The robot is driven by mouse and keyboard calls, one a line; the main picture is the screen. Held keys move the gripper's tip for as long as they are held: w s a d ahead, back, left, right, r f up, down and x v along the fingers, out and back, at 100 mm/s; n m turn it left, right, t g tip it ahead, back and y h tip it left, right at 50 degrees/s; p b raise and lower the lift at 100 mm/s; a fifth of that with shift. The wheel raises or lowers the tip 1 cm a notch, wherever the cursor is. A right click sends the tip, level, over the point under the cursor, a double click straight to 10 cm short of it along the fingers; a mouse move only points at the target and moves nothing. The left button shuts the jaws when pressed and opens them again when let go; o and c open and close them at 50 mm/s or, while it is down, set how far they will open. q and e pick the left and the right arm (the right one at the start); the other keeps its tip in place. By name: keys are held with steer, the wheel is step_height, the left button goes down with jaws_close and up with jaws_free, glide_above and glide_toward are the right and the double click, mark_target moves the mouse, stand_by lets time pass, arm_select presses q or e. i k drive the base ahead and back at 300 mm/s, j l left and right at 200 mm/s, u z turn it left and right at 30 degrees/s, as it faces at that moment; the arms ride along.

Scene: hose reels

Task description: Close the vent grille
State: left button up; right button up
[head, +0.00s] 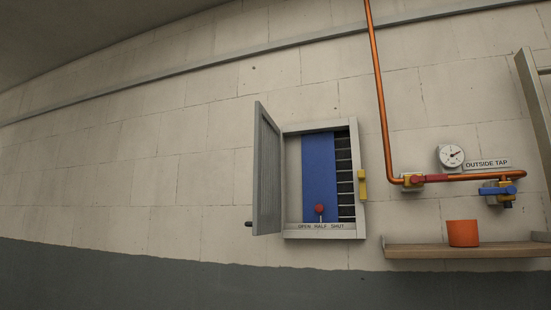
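The vent grille (287,235) is a pale grey frame on the block wall, right of the middle in the head view. Its grey slatted door (267,175) is hinged at the left and stands swung out from the wall. Inside is a blue sliding plate (318,165) with a red knob (319,209) at its bottom. The knob stands above the word HALF on the OPEN, HALF, SHUT label (320,226). Dark slots (345,175) show right of the plate. A yellow catch (362,185) sits on the frame's right side. Neither gripper is in view.
A copper pipe (379,90) runs down to the right, with a red-handled valve (413,181), a gauge (452,156) and a blue-handled tap (497,191). An orange cup (463,233) stands on a wooden shelf (415,250). The wall left of the door is clear.

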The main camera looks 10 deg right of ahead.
mark_target(266, 201)
steer(key=k+z, duration=0.1)
steer(key=z, duration=0.35)
steer(key=k+z, duration=0.15)
steer(key=z, duration=0.35)
steer(key=k+z, duration=0.1)
steer(key=z, duration=0.35)
steer(key=j+z, duration=0.15)
steer(key=j, duration=2.75)
